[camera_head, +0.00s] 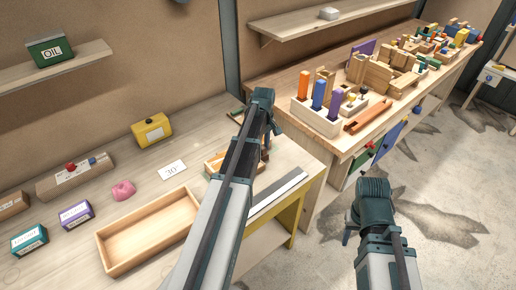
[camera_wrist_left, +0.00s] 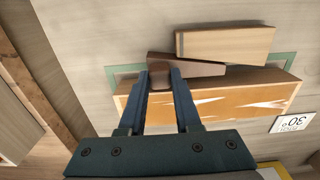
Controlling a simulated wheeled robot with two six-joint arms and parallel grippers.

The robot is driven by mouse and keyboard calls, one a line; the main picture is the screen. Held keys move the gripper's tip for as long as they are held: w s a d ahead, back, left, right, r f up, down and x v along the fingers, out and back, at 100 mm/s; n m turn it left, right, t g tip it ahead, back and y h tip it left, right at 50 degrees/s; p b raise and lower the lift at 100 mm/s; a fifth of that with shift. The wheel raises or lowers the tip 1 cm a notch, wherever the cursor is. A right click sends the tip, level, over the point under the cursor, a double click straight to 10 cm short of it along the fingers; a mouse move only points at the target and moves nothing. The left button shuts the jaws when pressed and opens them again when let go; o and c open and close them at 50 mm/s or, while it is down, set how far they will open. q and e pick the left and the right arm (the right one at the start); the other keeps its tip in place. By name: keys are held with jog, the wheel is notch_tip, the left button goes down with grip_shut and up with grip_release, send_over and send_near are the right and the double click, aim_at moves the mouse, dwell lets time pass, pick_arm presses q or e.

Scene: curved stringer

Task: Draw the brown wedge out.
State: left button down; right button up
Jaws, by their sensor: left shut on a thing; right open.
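The brown wedge (camera_wrist_left: 205,66) is a dark, tapering wooden piece in the left wrist view. My left gripper (camera_wrist_left: 160,78) is shut on its wider end, at the left. The wedge lies between a pale wood block (camera_wrist_left: 225,43) and an orange-faced wooden piece with white marks (camera_wrist_left: 225,103). I cannot tell whether it touches both. In the head view my left gripper (camera_head: 268,130) reaches down over the table, and my arm hides much of the work there. My right gripper (camera_head: 366,205) is open and empty, off to the right above the floor.
An empty wooden tray (camera_head: 150,229) lies left of my left arm. A "30°" card (camera_head: 171,169), a yellow box (camera_head: 151,131) and a pink lump (camera_head: 122,190) are on the table (camera_head: 75,245). A second bench (camera_head: 300,75) holds blocks and coloured pegs.

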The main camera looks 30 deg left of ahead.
pick_arm(q)
jog(key=shift+w+d, duration=0.1)
jog(key=shift+w, duration=0.1)
jog(key=c, duration=0.6)
grip_release()
jog(key=shift+d, duration=0.1)
jog(key=shift+r, duration=0.1)
jog(key=shift+r+p, duration=0.55)
jog(key=shift+p, duration=0.15)
notch_tip(320, 180, up, 13)
jog(key=p, duration=1.2)
jog(key=shift+f, duration=0.2)
jog(key=shift+f, duration=0.1)
